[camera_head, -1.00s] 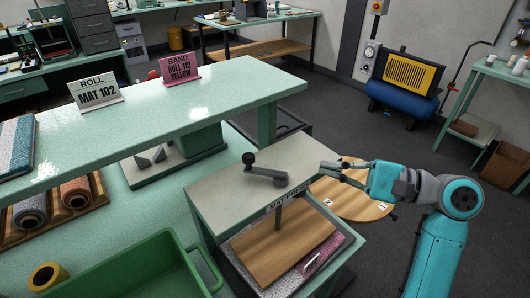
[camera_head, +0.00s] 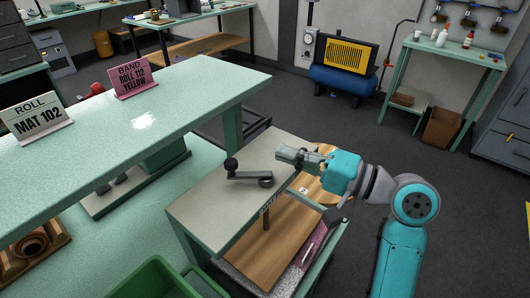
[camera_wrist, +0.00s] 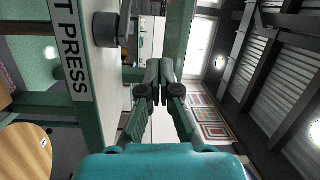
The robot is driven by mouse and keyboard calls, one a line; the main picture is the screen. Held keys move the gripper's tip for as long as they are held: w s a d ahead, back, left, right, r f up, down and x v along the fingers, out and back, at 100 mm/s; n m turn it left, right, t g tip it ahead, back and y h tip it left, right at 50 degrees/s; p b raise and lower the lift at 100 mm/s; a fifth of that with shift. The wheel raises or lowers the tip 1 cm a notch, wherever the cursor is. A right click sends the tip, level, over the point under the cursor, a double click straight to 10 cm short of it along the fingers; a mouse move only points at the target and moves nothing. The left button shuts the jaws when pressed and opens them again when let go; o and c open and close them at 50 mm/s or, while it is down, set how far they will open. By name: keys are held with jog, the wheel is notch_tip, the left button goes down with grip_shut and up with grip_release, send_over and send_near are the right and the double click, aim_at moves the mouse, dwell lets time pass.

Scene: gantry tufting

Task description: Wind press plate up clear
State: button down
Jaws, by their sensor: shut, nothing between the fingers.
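The mat press has a grey top (camera_head: 215,205) with a dark crank (camera_head: 248,177) on it, its round knob (camera_head: 231,164) at the left and its hub at the right. The crank hub also shows in the wrist view (camera_wrist: 105,28). The wooden press plate (camera_head: 285,240) hangs on a screw post (camera_head: 266,218) under the top, over a pink and grey mat (camera_head: 311,250). I cannot tell whether the plate touches the mat. My gripper (camera_head: 281,154) is shut and empty, over or near the top's back right edge, just behind the crank and apart from it.
A long green bench (camera_head: 185,95) with two sign cards stands behind left. A green tray (camera_head: 158,280) is at the front left. A round wooden disc (camera_head: 325,180) lies partly behind my arm. Open floor (camera_head: 350,125) lies behind right.

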aim_at(250, 172)
jog(key=x, duration=0.9)
jog(key=shift+a, duration=0.2)
jog(key=shift+s+f, duration=0.25)
jog(key=shift+s, duration=0.95)
jog(key=shift+s+f, duration=0.1)
jog(key=shift+s, duration=0.65)
